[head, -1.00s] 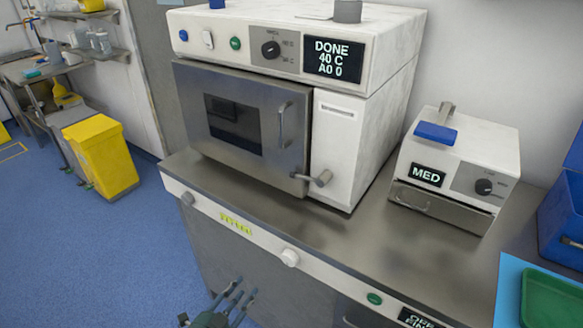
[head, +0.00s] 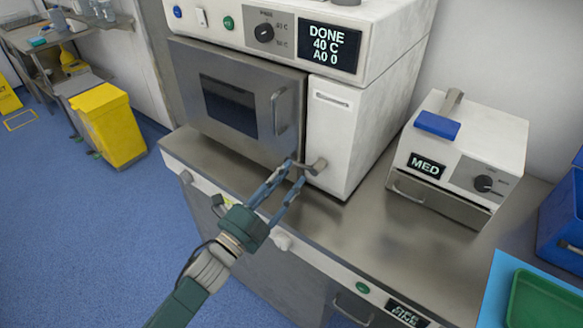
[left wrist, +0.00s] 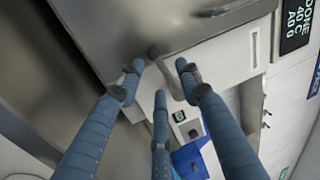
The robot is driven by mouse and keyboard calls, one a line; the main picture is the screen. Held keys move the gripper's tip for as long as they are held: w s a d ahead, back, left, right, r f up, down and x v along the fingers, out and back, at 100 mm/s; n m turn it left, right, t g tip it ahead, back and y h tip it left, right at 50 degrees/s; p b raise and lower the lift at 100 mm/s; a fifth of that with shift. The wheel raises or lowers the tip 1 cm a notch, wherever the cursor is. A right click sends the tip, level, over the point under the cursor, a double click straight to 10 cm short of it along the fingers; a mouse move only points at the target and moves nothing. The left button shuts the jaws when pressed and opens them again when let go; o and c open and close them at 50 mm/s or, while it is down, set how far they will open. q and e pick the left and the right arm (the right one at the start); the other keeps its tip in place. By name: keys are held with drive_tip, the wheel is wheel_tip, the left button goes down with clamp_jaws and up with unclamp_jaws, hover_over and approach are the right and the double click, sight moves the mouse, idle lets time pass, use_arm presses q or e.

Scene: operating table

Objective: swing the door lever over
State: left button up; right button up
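The door lever (head: 317,167) is a short grey bar at the lower right corner of the steel oven door (head: 190,85). It points roughly left, toward the door. My left gripper (head: 296,171) has blue fingers and reaches up to the lever from the lower left. Its fingers are spread, with the tips right beside the lever's end; I cannot tell whether they touch it. In the left wrist view, the fingers (left wrist: 160,75) stand apart and the grey lever (left wrist: 178,82) shows between them. The door looks closed. My right gripper is not in view.
The door's upright handle (head: 280,112) is above the lever. A white sealer marked MED (head: 480,140) stands to the right on the steel counter (head: 345,230). A green tray (head: 545,300) and a blue bin (head: 560,215) are at far right.

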use_arm(q)
drive_tip(key=shift+x, duration=1)
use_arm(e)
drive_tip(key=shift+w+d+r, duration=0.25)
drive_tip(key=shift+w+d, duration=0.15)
use_arm(q)
clamp_jaws()
drive_tip(key=shift+f+n, duration=0.15)
drive_tip(key=shift+n, duration=0.25)
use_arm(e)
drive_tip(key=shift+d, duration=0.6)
